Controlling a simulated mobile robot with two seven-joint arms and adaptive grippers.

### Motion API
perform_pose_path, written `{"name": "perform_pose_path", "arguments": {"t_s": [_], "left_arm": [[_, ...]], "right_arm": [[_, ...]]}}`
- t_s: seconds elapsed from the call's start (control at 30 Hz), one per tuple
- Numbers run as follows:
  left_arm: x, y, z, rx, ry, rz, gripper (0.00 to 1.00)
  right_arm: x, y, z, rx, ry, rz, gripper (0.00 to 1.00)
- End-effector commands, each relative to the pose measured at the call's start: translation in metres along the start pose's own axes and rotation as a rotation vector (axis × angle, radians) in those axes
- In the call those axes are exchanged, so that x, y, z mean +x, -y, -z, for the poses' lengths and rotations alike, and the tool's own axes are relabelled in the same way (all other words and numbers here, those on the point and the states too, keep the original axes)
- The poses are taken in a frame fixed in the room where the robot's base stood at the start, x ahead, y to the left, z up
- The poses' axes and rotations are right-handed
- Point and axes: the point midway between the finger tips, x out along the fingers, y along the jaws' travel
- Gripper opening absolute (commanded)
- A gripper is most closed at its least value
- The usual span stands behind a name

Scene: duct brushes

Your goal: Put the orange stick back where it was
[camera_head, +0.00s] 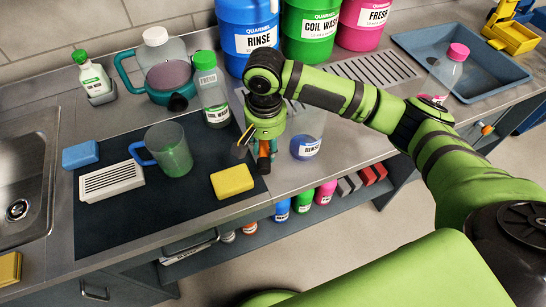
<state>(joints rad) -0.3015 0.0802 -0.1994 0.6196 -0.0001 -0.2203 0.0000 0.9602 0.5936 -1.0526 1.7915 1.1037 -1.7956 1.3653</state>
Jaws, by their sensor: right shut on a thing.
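My right gripper (262,146) reaches in from the right and points down at the front edge of the counter, beside the dark mat. It is shut on the orange stick (263,164), of which only a small orange part shows below and between the fingers. Most of the stick is hidden by the gripper, and I cannot tell whether its lower end touches anything. My left gripper is not in view.
A yellow sponge (232,181) lies close left of the gripper on the dark mat (135,232). Blue, green and pink drums (248,38) line the back.

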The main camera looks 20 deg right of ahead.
Motion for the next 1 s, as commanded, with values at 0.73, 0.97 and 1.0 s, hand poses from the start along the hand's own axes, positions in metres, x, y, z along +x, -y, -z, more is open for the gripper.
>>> {"name": "perform_pose_path", "arguments": {"t_s": [0.73,0.97,1.0], "left_arm": [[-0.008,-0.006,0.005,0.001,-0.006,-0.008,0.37],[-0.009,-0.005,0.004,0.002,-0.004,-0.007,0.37],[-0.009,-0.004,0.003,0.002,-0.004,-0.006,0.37]], "right_arm": [[0.063,-0.001,0.0,0.003,0.001,0.0,0.01],[0.065,-0.001,0.0,0.003,0.001,0.0,0.58],[0.065,-0.001,0.0,0.003,0.001,0.0,0.58]]}}
